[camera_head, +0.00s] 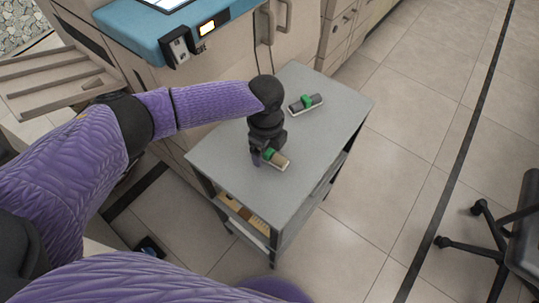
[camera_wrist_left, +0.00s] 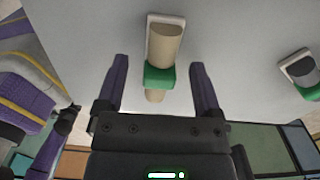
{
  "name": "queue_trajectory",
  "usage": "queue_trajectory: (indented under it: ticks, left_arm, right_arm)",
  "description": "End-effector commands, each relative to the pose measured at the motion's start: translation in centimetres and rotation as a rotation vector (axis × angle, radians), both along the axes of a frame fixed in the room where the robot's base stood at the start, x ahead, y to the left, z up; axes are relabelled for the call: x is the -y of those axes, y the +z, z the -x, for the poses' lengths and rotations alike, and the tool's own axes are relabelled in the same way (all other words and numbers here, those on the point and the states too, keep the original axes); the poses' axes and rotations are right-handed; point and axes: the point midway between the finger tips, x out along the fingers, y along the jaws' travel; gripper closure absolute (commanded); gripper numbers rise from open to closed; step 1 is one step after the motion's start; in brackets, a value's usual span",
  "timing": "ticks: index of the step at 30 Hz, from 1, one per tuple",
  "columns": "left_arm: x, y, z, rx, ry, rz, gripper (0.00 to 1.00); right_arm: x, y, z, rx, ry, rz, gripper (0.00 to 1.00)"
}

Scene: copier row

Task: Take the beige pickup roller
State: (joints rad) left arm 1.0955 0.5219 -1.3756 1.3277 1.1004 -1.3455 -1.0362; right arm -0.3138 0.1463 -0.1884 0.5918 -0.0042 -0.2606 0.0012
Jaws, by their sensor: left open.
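The beige pickup roller (camera_head: 281,161) lies on the grey cart top (camera_head: 330,128), close to its near left side. It has a green band and rests in a pale holder. In the left wrist view the beige roller (camera_wrist_left: 164,45) lies between and slightly beyond my left gripper's fingertips. My left gripper (camera_head: 263,158) is open and empty, pointing down beside the roller; it also shows in the left wrist view (camera_wrist_left: 163,75). In the head view the gripper hides part of the roller. My right gripper is not in view.
A dark grey roller with a green band (camera_head: 306,102) lies farther back on the cart; it also shows in the left wrist view (camera_wrist_left: 301,72). A copier with a blue top (camera_head: 150,35) stands behind the cart. An office chair (camera_head: 515,235) is at the right.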

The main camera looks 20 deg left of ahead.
Motion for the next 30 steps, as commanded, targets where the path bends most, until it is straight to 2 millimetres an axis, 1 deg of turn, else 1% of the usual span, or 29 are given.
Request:
queue_trajectory:
  ticks: [2,3,8,9,11,12,14,15,23,26,30]
  left_arm:
    - [0.0,0.2,0.0,0.002,0.0,0.001,0.15]
    - [0.0,0.3,0.0,0.002,0.0,0.001,0.19]
    - [0.0,0.3,0.0,0.001,0.0,0.0,0.53]
    - [0.0,0.3,0.0,0.001,0.0,0.0,0.61]
    - [0.0,0.3,0.0,0.001,0.0,0.0,0.74]
    - [0.0,0.3,0.0,0.001,0.0,0.0,0.82]
    - [0.0,0.3,0.0,0.001,0.0,0.0,0.95]
    - [0.0,0.3,0.0,0.001,0.0,0.0,1.0]
    - [0.0,0.5,0.0,0.002,0.0,0.001,1.0]
    - [0.0,2.5,-0.1,0.006,0.0,0.002,1.0]
    - [0.0,6.7,-0.1,0.009,0.001,0.002,1.0]
  right_arm:
    - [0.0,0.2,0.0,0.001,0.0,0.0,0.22]
    - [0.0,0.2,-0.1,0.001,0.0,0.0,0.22]
    - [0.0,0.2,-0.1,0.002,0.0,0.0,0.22]
    - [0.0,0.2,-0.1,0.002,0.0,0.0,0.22]
    - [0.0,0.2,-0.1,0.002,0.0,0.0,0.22]
    - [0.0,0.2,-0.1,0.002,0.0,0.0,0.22]
    - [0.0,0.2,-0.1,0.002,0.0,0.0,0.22]
    - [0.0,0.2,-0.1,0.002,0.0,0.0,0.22]
    - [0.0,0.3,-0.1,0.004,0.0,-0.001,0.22]
    - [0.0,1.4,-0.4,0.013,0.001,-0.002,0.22]
    - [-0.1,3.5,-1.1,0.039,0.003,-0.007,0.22]
